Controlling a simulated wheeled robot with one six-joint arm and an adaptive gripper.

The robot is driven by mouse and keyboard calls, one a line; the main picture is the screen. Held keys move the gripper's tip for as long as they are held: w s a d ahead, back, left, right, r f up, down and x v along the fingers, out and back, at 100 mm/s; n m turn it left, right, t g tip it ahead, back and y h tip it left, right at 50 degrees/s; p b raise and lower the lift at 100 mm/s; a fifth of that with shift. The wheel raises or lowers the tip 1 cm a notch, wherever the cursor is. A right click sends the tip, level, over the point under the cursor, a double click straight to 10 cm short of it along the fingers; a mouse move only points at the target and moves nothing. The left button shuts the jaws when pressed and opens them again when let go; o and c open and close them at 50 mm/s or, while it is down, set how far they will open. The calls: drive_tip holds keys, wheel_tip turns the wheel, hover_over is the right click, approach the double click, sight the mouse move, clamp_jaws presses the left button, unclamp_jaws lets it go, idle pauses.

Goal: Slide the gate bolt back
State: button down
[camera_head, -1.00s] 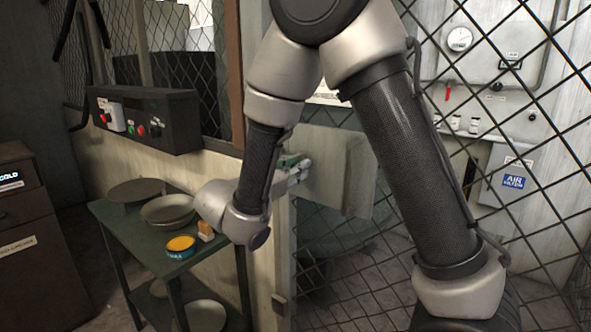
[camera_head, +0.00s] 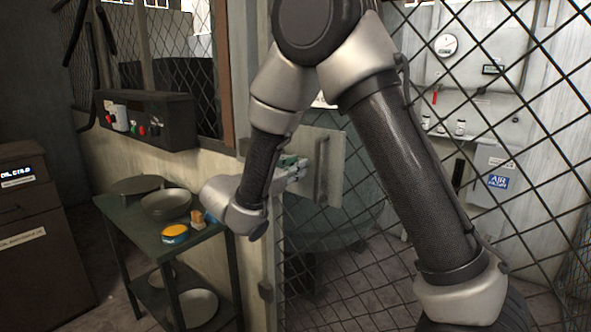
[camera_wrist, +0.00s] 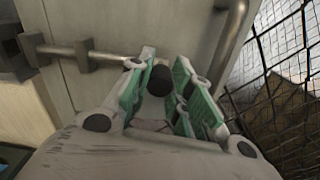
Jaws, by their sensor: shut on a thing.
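The gate bolt (camera_wrist: 110,57) is a thin metal rod lying across the pale gate plate in the wrist view. It runs through a bracket (camera_wrist: 84,56) toward a dark block at the left edge. Its right end has a dark round knob (camera_wrist: 160,80). My gripper (camera_wrist: 165,88) has its green-padded fingers on either side of the knob and is shut on it. In the head view my gripper (camera_head: 293,166) is at the left part of the gate plate (camera_head: 310,147); the bolt is hidden there.
A curved handle (camera_wrist: 231,40) stands on the plate just right of my fingers. Wire mesh lies to the right. A green table (camera_head: 130,240) with bowls (camera_head: 165,205) and a yellow-topped tin (camera_head: 174,233) stands close below my forearm. A control box (camera_head: 150,120) is on the wall.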

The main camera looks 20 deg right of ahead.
drive_tip(key=shift+s+d+f, duration=0.1)
drive_tip(key=shift+s+d, duration=0.05)
drive_tip(key=c, duration=1.3)
unclamp_jaws()
drive_tip(key=shift+s, duration=0.1)
drive_tip(key=shift+o, duration=0.2)
drive_tip(key=v, duration=1.2)
